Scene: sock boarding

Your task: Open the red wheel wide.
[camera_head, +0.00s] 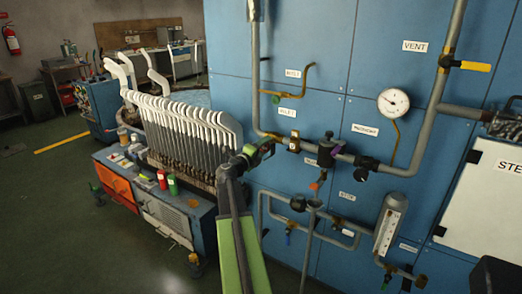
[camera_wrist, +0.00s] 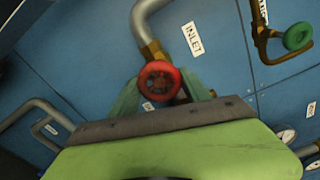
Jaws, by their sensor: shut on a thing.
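The red wheel (camera_wrist: 160,81) is in the middle of the wrist view, on a brass valve at the end of a grey pipe by the INLET label (camera_wrist: 193,39). My gripper (camera_wrist: 161,92) has a green finger on each side of the wheel and is shut on it. In the head view my gripper (camera_head: 259,153) is at the left end of the inlet pipe, in front of the blue panel (camera_head: 310,60). The wheel is mostly hidden there by my gripper. How far the wheel is turned cannot be told.
A small green wheel on a brass pipe (camera_wrist: 297,36) is close by on the panel. A rack of white boards (camera_head: 190,125) stands left of my arm.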

